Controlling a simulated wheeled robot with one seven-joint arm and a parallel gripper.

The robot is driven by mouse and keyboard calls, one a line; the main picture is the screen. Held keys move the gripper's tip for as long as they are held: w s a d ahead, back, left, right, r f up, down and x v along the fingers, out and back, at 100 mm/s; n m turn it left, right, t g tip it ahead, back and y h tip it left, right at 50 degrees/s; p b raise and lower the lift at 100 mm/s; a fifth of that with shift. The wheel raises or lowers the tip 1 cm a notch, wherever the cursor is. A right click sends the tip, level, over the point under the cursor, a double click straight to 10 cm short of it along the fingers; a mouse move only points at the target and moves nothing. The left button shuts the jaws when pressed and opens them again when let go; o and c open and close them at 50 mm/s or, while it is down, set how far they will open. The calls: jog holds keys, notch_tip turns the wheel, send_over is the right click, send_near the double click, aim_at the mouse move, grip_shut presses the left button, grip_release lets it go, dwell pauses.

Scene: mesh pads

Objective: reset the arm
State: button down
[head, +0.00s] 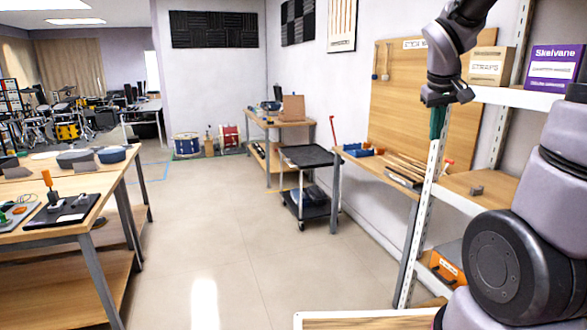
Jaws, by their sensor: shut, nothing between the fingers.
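My arm rises at the right side, leaves the top of the picture, and comes back down at the upper right. My gripper (447,98) hangs at its lower end, dark, pointing down. It is shut and empty, in front of the wooden wall panel and beside the white shelf rack. Its fingertips are small in this view. A green object (437,122) shows just below it; I cannot tell how far behind it is.
A white shelf rack (424,215) with boxes, including a purple box (553,67), stands close at the right. A workbench (75,228) stands at the left. A black cart (307,156) stands farther back. The middle floor (215,240) is clear.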

jog(key=s+a+r+m+t+y, duration=0.1)
jog(key=s+a+r+m+y, duration=0.1)
jog(key=s+a, duration=0.3)
jog(key=s+a+r+m+t+y, duration=0.1)
jog(key=s+a+r, duration=0.4)
jog(key=s, duration=0.6)
jog(key=shift+a+r+m+t+y, duration=0.25)
jog(key=shift+m+t+y, duration=0.15)
jog(key=shift+m+y, duration=0.3)
jog(key=shift+s, duration=0.1)
